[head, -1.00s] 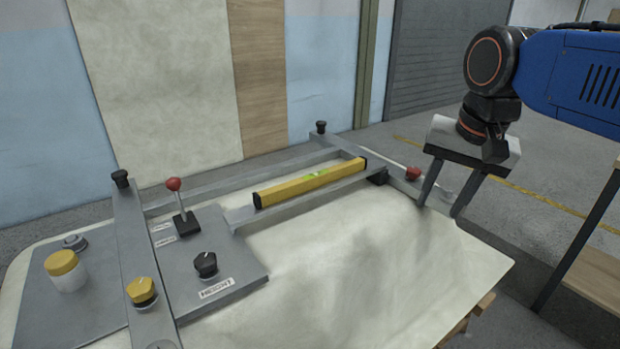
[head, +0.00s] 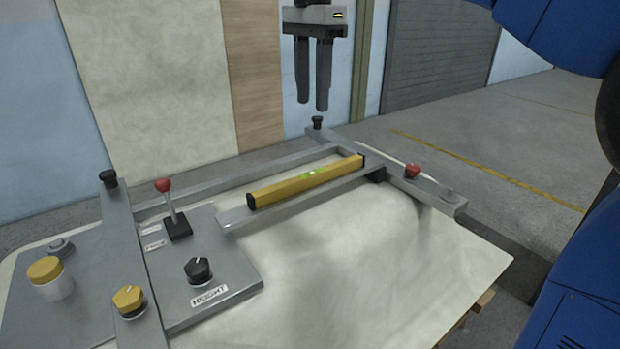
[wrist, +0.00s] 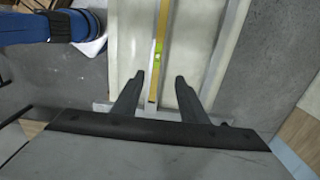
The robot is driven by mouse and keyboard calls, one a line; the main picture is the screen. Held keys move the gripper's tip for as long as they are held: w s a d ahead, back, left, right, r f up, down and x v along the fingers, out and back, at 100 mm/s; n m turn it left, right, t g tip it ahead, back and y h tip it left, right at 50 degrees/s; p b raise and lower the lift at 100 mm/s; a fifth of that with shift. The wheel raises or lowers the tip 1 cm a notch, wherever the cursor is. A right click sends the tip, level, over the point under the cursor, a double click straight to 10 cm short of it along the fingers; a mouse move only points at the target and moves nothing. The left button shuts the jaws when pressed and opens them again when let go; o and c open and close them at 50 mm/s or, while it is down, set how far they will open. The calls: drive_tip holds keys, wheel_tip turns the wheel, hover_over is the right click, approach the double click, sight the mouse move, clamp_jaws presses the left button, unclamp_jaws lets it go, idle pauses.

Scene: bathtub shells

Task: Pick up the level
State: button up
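The level (head: 306,183) is a yellow bar with black ends and a green vial near its middle. It lies on a grey metal rail of the frame on the table. It also shows in the wrist view (wrist: 160,45), running away from between the fingers. My gripper (head: 313,106) is above the far side of the frame in the head view, fingers pointing down. It is empty, well above the level and apart from it. In the wrist view the two fingers (wrist: 165,80) stand apart with a clear gap.
The metal frame (head: 190,197) carries a red-knobbed lever (head: 165,190), a black dial (head: 198,270), a yellow knob (head: 129,300) and a red knob (head: 413,171). A yellow-lidded jar (head: 50,279) stands at left. The table's cream surface (head: 370,260) is clear at front right.

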hover_over(312, 173)
drive_tip(key=f, duration=1.1)
drive_tip(key=shift+w+f, duration=0.25)
drive_tip(key=shift+w, duration=0.15)
drive_tip(key=shift+s+f, duration=0.2)
drive_tip(key=shift+f, duration=1.15)
drive_tip(key=shift+s+f, duration=0.2)
drive_tip(key=shift+f, duration=1.15)
clamp_jaws()
